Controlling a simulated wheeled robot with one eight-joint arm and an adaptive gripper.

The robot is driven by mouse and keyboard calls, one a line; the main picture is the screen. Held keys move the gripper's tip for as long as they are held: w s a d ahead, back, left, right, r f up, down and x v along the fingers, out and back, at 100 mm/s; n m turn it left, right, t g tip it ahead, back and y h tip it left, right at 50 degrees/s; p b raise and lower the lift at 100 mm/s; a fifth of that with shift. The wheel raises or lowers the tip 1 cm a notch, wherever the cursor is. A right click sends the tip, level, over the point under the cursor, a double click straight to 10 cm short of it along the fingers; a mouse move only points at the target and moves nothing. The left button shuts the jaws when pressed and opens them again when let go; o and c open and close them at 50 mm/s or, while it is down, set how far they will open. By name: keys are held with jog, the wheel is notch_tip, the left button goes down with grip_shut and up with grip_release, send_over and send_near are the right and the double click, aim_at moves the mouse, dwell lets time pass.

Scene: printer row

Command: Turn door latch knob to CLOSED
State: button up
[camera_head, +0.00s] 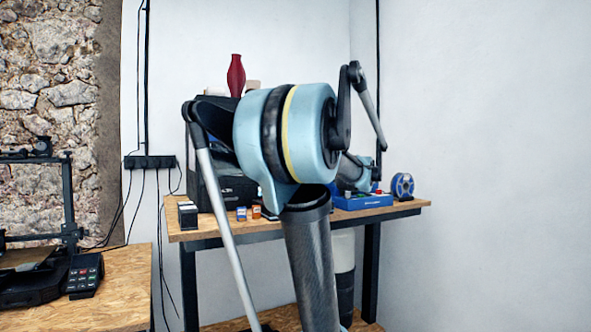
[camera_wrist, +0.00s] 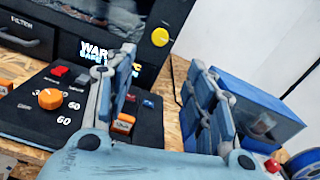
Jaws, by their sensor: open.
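A black machine (camera_wrist: 40,35) with a front window and a lit panel of text fills the upper left of the wrist view. A yellow round knob (camera_wrist: 160,37) with a small mark sits at the right of its front and appears to be the door latch knob; its setting is not legible. My gripper (camera_wrist: 160,70) is open and empty, its two padded fingers pointing toward the machine, with the knob apart from them and beyond the gap. In the head view the machine (camera_head: 236,190) is mostly hidden behind my arm, and the knob and gripper fingers do not show.
An orange dial (camera_wrist: 50,98) and a red button sit on the lower control panel. A blue box (camera_wrist: 255,100) stands to the right, beside my right finger. A blue spool (camera_head: 402,186) is at the right of the wooden table (camera_head: 190,236). A red vase (camera_head: 236,76) stands on top.

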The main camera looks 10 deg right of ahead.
jog(key=x, duration=1.7)
jog(key=shift+w, duration=0.25)
jog(key=shift+a, duration=0.1)
jog(key=c, duration=1.1)
